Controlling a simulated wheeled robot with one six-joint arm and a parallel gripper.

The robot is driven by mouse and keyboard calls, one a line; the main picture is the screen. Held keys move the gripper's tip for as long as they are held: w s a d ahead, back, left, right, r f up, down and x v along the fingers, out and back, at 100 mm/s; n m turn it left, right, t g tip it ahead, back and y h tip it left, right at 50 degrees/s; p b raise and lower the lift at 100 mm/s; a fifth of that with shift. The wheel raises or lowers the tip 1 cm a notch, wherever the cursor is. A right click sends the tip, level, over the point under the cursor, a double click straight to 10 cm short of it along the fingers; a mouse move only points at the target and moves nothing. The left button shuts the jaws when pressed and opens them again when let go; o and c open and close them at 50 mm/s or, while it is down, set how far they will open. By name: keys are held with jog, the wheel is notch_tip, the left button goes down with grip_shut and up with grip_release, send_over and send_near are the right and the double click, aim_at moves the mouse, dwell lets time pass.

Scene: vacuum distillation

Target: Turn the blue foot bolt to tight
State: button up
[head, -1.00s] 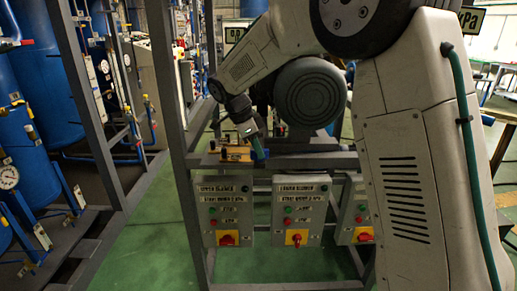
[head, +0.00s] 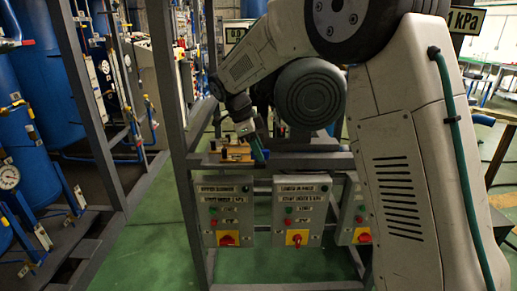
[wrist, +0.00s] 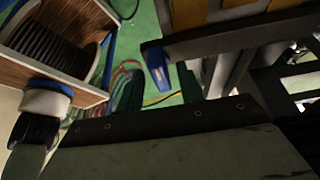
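In the wrist view a blue piece (wrist: 158,70), which looks like the blue foot bolt, sticks out from the end of a dark frame bar (wrist: 205,40). My gripper (wrist: 160,90) has its two dark green fingers apart, with a clear gap between them. The blue piece appears in line with this gap; I cannot tell whether it is between the fingers or beyond them. Nothing is seen held. In the head view my gripper (head: 259,151) is tilted down at the bench's front edge, beside a yellow block (head: 237,153). The blue bolt is not clearly seen there.
Control boxes with red knobs (head: 228,239) (head: 297,238) hang under the grey bench. A grey post (head: 178,130) stands to the left of my gripper. The wrist view shows a wooden box with a black coil (wrist: 45,48) and cables on a green floor.

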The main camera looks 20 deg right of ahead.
jog(key=v, duration=0.7)
jog(key=shift+r, duration=0.4)
jog(key=shift+w+a, duration=0.1)
jog(key=s+d+f+n+t+y, duration=0.1)
jog(key=s+d+n, duration=0.1)
jog(key=s+n, duration=0.5)
jog(key=s+d+f+n+t+y, duration=0.1)
jog(key=s+n, duration=0.6)
jog(key=s, duration=1.2)
jog(key=s+d+n+y, duration=0.2)
jog(key=s+d+n, duration=0.2)
jog(key=s, duration=0.9)
jog(key=n, duration=0.3)
jog(key=shift+f+n+t, duration=0.4)
